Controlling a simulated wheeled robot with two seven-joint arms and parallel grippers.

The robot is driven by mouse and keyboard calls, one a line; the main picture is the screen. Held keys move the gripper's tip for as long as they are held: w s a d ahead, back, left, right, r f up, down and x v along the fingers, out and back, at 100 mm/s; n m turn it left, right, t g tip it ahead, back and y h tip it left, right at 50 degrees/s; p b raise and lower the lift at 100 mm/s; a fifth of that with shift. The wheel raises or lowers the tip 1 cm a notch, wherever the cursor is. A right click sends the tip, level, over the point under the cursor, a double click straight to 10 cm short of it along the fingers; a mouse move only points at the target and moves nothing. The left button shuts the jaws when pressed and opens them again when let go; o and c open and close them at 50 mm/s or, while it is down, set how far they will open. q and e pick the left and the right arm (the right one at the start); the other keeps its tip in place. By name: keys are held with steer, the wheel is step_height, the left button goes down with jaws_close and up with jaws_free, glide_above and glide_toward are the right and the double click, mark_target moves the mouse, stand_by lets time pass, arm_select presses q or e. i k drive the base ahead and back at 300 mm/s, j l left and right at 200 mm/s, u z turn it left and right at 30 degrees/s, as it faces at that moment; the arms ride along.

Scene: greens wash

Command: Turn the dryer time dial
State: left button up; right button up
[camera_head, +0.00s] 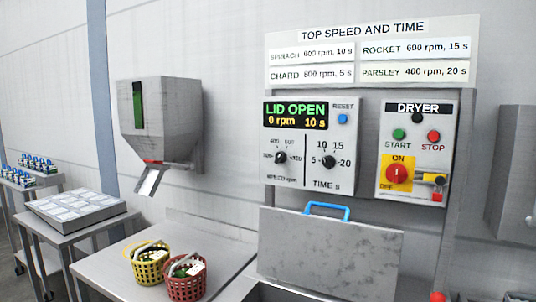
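The time dial (329,162) is a small black knob on the grey control panel (310,187), ringed by the numbers 5, 10, 15 and 20 above "TIME s". Its exact pointer direction is too small to tell. The display (296,115) above reads LID OPEN, 0 rpm, 10 s. A similar black speed dial (281,158) sits to its left, past a dividing line. Neither of my grippers is in view, and nothing touches the dial.
A steel lid (330,255) with a blue handle (327,210) stands raised below the panel. The dryer box (414,150) with start, stop and a red-yellow switch (397,173) is at right. Yellow (149,265) and red (186,277) baskets stand on the lower-left counter.

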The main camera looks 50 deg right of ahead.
mark_target(328, 162)
steer(key=z, duration=1.75)
